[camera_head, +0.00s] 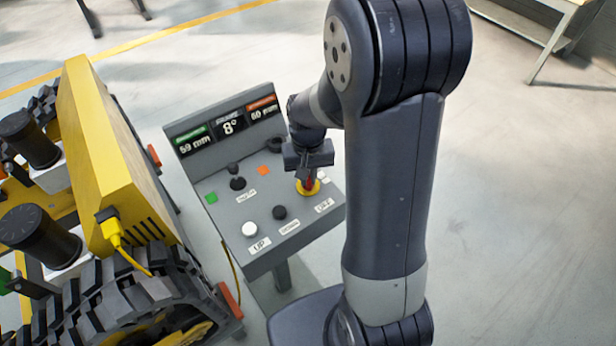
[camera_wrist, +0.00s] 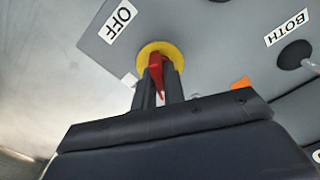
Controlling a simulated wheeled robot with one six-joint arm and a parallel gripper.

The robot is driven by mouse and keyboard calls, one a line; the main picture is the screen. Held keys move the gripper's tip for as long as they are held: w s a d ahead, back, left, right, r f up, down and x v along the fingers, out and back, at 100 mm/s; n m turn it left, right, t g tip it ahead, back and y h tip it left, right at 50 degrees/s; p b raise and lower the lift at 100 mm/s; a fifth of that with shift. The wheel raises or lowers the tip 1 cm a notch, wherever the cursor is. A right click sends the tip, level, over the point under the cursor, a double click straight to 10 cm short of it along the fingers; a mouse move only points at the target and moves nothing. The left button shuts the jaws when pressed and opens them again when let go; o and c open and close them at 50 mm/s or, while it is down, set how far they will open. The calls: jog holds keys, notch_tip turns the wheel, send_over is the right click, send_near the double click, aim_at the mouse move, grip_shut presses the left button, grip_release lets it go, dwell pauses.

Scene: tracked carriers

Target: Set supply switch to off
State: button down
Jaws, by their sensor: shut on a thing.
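The supply switch is a red handle on a round yellow base (camera_head: 308,187) at the right side of the grey control panel (camera_head: 237,187). My gripper (camera_head: 306,180) is over it from above, shut on the red handle. In the wrist view the red handle (camera_wrist: 156,70) stands between the two dark fingers of my gripper (camera_wrist: 157,92), in front of the yellow base (camera_wrist: 170,52). An "OFF" label (camera_wrist: 121,17) lies on the panel beside the base. The fingers hide the lower part of the handle.
The panel also bears a white button (camera_head: 249,230), a black knob (camera_head: 279,212), a black lever (camera_head: 237,183), green (camera_head: 211,197) and orange (camera_head: 263,170) squares, and displays. A yellow tracked carrier (camera_head: 105,150) with a yellow cable stands left.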

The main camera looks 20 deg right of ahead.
jog(key=n+b, duration=0.1)
jog(key=n, duration=0.3)
jog(key=shift+n, duration=0.4)
dwell(0.4)
jog(key=c, duration=1.5)
grip_release()
notch_tip(320, 180, up, 11)
jog(key=shift+f, duration=0.1)
